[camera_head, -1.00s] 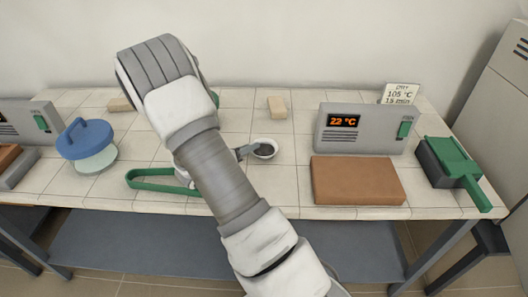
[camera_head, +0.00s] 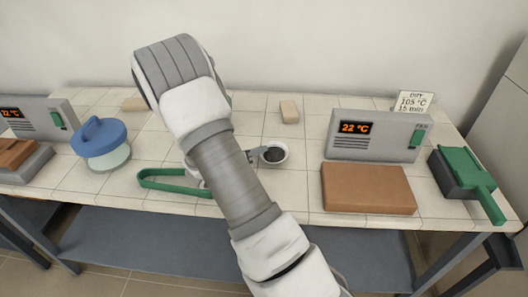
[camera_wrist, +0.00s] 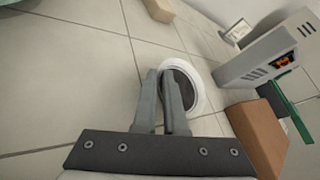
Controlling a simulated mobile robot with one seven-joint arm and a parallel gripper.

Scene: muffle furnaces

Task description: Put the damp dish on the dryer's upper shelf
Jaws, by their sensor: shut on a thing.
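The damp dish (camera_head: 284,160) is a small white round bowl with dark contents. In the wrist view the dish (camera_wrist: 203,101) is at the fingertips. My gripper (camera_wrist: 161,78) is shut on its near-left rim, one finger outside and one over the inside. In the head view my gripper (camera_head: 256,153) shows just left of the dish, mostly hidden by my arm. I cannot tell whether the dish is clear of the tiles. The grey unit (camera_head: 348,148) reading 22 °C, with a drying card behind it, stands right of the dish. No shelf shows inside it.
A brown block (camera_head: 368,188) lies in front of the grey unit. A green-handled dark tool (camera_head: 465,172) lies at the right end. A blue-lidded jar (camera_head: 100,140), green tongs (camera_head: 165,183) and a tan block (camera_head: 289,112) stand on the tiled bench. A second unit (camera_head: 40,122) is at far left.

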